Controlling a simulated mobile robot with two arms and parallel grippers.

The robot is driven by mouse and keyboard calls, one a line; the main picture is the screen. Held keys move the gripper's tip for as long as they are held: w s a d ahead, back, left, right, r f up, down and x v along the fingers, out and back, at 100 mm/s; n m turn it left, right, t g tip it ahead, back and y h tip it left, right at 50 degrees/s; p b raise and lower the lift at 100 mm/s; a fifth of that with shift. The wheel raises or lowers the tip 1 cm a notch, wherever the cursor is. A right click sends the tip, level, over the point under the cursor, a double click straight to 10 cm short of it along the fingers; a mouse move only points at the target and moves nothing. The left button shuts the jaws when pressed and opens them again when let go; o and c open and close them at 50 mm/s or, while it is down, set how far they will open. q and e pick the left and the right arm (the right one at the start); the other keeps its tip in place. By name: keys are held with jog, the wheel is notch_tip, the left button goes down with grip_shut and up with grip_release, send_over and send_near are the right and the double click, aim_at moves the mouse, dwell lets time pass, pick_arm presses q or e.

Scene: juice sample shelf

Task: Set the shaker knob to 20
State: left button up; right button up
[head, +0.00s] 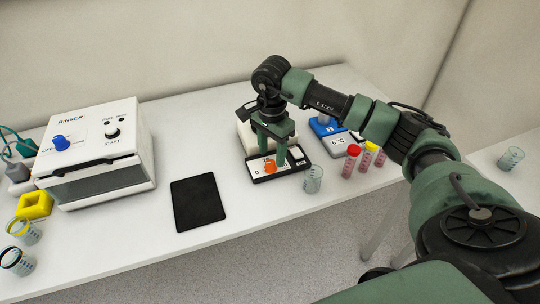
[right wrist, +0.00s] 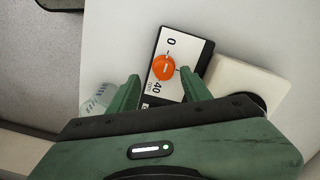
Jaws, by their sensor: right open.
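The shaker (head: 262,179) stands on the table right of centre, with a white panel in a black frame; the panel also shows in the right wrist view (right wrist: 183,47). Its orange knob (head: 270,168) sits on this panel, with 0 and 40 printed beside it. In the right wrist view the knob (right wrist: 164,67) lies between the fingertips of my right gripper (right wrist: 160,76), with a gap on each side. My right gripper (head: 272,153) is open and points down over the panel. The exact knob setting is too small to read. My left gripper is out of view.
A clear beaker (head: 313,180) stands close right of the shaker. Red-capped and yellow-capped tubes (head: 351,160) and a blue device (head: 325,125) are farther right. A black mat (head: 198,202) and the white rinser (head: 97,150) lie left.

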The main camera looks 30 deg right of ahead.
aim_at(270, 162)
jog(key=f, duration=0.2)
jog(key=shift+w+f, duration=0.3)
jog(key=shift+f, duration=0.05)
jog(key=shift+f+p, duration=0.3)
jog(key=shift+f, duration=0.2)
grip_shut()
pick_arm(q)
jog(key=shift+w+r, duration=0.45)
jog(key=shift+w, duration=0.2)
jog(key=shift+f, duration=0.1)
